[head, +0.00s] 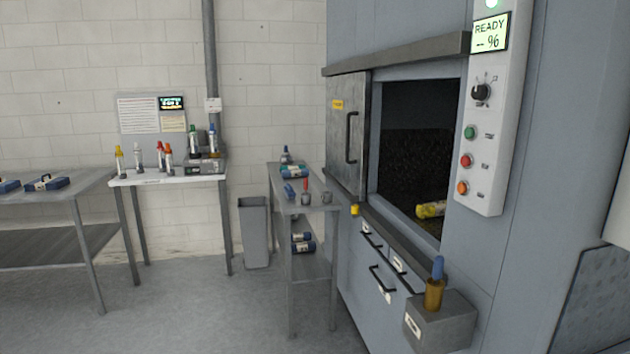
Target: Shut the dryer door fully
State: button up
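The dryer door (340,150) is a grey sliding panel with a yellow label and a dark vertical handle (351,137). It stands to the left of the dark square opening (418,120) in the large grey-blue machine (480,270), leaving that opening uncovered. A yellow item (431,209) lies inside near the opening's lower edge. A rail (400,54) runs above the door and opening. My gripper is not in view.
A control panel (486,120) with a "READY" display is right of the opening. A grey box (440,322) holding a blue-handled tool (436,284) juts out below. A narrow shelf cart (312,200) stands close left of the door. Open floor (190,310) lies front left.

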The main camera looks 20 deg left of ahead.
aim_at(348, 96)
jog(key=i+j+u, duration=0.25)
jog(key=i, duration=0.3)
jog(key=i+j+u, duration=0.25)
jog(key=i, duration=0.3)
jog(key=i+j+u, duration=0.2)
jog(key=i, duration=0.35)
jog(key=i+j, duration=0.3)
jog(key=i+l, duration=0.05)
